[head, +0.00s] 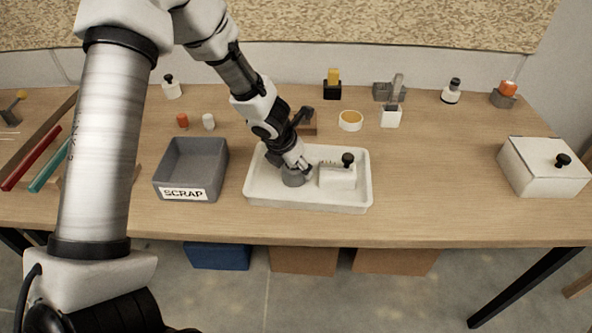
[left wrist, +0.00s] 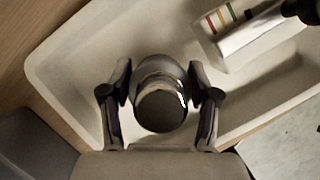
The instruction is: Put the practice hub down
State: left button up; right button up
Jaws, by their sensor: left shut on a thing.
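The practice hub is a grey round piece (head: 293,178) in the left part of the white tray (head: 258,198). In the left wrist view it shows as a dark, shiny-rimmed cylinder (left wrist: 160,100) between my fingers. My left gripper (head: 300,164) reaches down into the tray and is shut on the hub, with one finger on each side of it. I cannot tell whether the hub's underside touches the tray floor. My right gripper is in neither view.
A white box with a black knob (head: 338,176) stands in the tray, right of the hub. The grey SCRAP bin (head: 190,168) is left of the tray. Another white box (head: 540,170) stands far right. Small items line the back.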

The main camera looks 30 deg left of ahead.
pick_arm(q)
jog(key=shift+f, duration=0.1)
jog(key=o, duration=1.6)
jog(key=shift+s, duration=0.15)
jog(key=shift+r, duration=0.2)
jog(key=shift+r, duration=0.4)
jog(key=p+v, duration=0.6)
jog(key=v, duration=0.5)
jog(key=shift+s+r, duration=0.1)
jog(key=shift+s, duration=0.1)
